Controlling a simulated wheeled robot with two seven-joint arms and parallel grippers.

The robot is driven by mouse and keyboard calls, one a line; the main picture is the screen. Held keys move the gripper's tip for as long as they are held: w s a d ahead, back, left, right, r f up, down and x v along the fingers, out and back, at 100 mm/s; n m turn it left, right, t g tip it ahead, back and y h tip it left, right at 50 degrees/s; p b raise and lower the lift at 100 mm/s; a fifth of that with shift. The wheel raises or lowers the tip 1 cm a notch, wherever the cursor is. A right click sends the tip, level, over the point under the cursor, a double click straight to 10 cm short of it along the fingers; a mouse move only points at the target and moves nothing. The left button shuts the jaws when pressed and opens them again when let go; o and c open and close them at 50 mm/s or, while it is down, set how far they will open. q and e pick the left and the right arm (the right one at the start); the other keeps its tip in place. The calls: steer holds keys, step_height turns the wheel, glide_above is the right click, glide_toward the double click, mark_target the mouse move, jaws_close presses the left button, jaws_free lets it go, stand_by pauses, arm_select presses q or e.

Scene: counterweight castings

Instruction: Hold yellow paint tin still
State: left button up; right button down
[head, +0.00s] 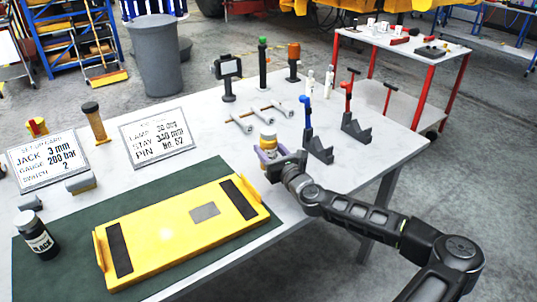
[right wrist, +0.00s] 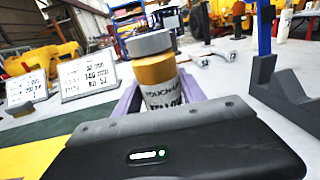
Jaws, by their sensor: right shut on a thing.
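The yellow paint tin (head: 267,142) stands upright on the white table, right of the yellow panel. In the right wrist view the tin (right wrist: 155,70) shows a grey cap, a yellow band and a label reading "TOUCH-UP YELLOW". My right gripper (head: 270,157) is shut on the tin, with a purple finger on each side of it. Its palm hides the tin's lower part in the right wrist view. My left gripper is in neither view.
A yellow panel (head: 185,232) lies on a green mat (head: 42,278). A black paint bottle (head: 36,236) stands at left. Two cards (head: 157,138) stand behind the panel. Grey-ended rods (head: 262,113) and dark brackets with blue (head: 317,146) and red (head: 355,127) handles stand near the tin.

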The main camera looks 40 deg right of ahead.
mark_target(268, 131)
step_height(268, 131, up, 8)
steer(key=shift+r, duration=0.1)
stand_by(0.6)
steer(key=c, duration=1.3)
jaws_free()
jaws_close()
